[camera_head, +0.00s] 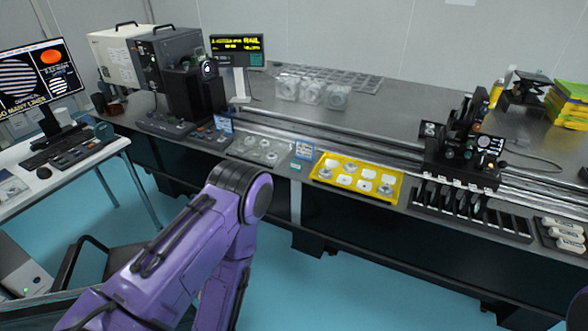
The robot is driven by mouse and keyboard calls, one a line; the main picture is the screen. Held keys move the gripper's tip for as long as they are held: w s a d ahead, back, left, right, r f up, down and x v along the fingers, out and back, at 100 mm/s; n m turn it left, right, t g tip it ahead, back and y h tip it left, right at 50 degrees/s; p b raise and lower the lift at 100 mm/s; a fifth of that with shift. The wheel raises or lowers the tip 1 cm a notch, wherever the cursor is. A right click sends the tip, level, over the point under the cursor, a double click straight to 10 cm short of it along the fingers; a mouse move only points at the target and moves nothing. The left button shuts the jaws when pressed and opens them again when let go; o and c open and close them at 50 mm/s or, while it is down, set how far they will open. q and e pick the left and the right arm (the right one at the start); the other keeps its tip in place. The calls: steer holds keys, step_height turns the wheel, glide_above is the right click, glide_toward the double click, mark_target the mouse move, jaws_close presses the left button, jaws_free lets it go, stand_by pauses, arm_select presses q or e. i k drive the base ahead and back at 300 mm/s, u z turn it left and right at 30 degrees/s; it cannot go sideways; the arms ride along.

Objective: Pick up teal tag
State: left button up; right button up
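A small teal piece (296,167), which looks like the teal tag, lies at the front edge of the long grey optical table (405,98). It sits just below a small blue-and-white sign (304,151) and left of the yellow tray (322,173). It is too small to make out any detail. My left arm comes in from the lower left, with its elbow bent below and left of the teal piece. Neither my left nor my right gripper is in view.
The yellow tray holds several white and metal parts. Right of it stand a black slotted rack (470,213) and a dark optical assembly (465,145) on the rail. Clear mounts (312,92) stand further back. A side desk (95,150) with a monitor (38,76) is at left.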

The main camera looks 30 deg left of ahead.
mark_target(295, 165)
steer(key=u, duration=0.25)
steer(key=i, duration=0.85)
